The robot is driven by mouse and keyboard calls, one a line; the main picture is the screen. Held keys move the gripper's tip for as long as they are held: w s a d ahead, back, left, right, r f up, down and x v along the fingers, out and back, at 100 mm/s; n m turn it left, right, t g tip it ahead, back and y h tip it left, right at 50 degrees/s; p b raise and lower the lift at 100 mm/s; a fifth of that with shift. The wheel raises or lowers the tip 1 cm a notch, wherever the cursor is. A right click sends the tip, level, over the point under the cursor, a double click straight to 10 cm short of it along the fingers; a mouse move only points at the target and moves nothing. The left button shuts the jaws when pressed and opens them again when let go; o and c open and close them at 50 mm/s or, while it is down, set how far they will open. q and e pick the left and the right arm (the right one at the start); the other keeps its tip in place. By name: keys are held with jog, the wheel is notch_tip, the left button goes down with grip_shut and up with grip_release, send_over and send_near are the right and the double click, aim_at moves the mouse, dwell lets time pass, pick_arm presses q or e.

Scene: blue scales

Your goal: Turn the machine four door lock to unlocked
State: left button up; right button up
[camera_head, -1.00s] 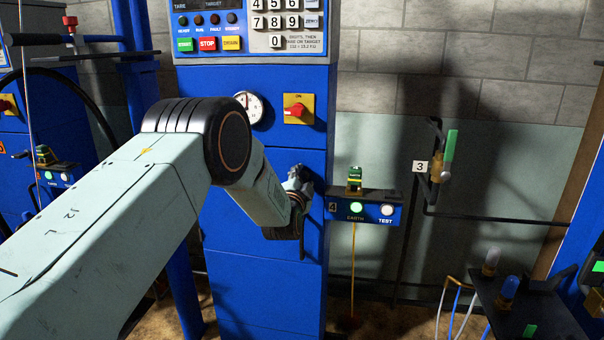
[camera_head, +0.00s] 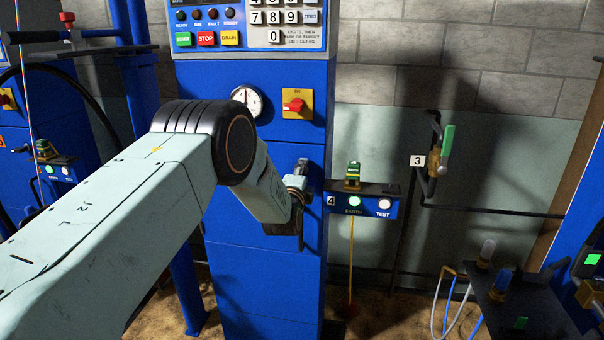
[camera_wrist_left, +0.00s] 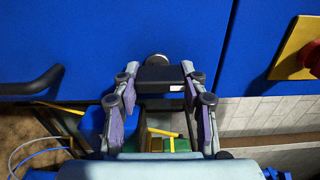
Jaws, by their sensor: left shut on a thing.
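The blue machine four cabinet (camera_head: 262,280) stands in the middle of the head view, beside the plate marked 4. Its door lock is a small dark piece with a rounded silver end, on the cabinet front below the red switch; its upper part shows in the head view (camera_head: 302,164). My left gripper (camera_head: 296,182) is at the lock, and my forearm hides part of it. In the left wrist view, the two fingers of my left gripper (camera_wrist_left: 160,88) stand on either side of the dark lock piece (camera_wrist_left: 160,74) and are shut on it. My right gripper is not in view.
A dark door handle (camera_wrist_left: 32,84) stands out from the cabinet. The earth/test box (camera_head: 362,203) is close on the right. A pipe with a green-handled valve (camera_head: 447,143) is farther right.

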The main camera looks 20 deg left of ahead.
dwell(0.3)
pick_arm(q)
jog(key=o, duration=1.2)
jog(key=shift+c, duration=0.2)
jog(key=v, duration=1.2)
